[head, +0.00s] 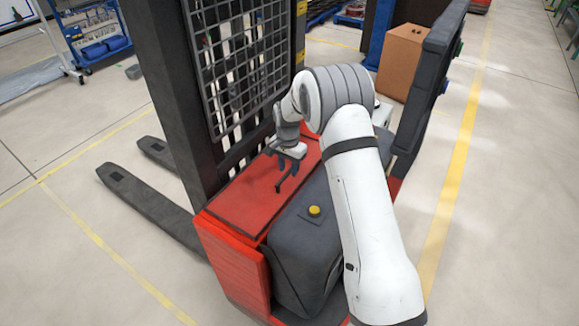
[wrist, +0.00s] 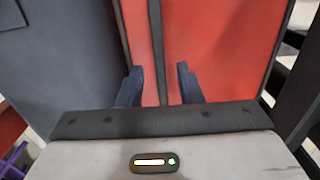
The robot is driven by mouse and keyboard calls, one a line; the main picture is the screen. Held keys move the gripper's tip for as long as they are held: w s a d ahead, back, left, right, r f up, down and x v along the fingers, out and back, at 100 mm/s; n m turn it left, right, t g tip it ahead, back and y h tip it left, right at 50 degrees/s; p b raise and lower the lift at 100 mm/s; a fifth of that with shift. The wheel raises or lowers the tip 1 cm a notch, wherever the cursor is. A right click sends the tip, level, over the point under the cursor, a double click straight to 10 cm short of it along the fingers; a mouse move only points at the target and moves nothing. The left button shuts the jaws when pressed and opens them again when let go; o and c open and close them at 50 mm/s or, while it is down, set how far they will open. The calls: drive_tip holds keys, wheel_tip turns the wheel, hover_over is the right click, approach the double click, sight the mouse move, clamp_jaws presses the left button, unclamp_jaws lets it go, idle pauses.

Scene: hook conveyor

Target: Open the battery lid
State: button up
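The battery lid appears to be the flat red panel (head: 248,196) on top of the truck body, beside the mast. It lies flat and looks closed. In the wrist view the red panel (wrist: 220,50) fills the upper middle, with a dark strip (wrist: 157,50) running along it. My gripper (head: 284,184) is over the red panel, pointing down. Its two fingers are apart in the wrist view (wrist: 160,80), with the dark strip between them in the picture. Nothing is seen held. I cannot tell whether the fingertips touch the panel.
A dark grey cover (head: 305,235) with a yellow button (head: 314,211) sits beside the red panel. The mast with its mesh guard (head: 240,60) rises close behind my gripper. A cardboard box (head: 402,62) stands behind. The floor on the left is mostly clear beyond the forks (head: 150,205).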

drive_tip(key=shift+f, duration=0.35)
clamp_jaws()
idle(0.3)
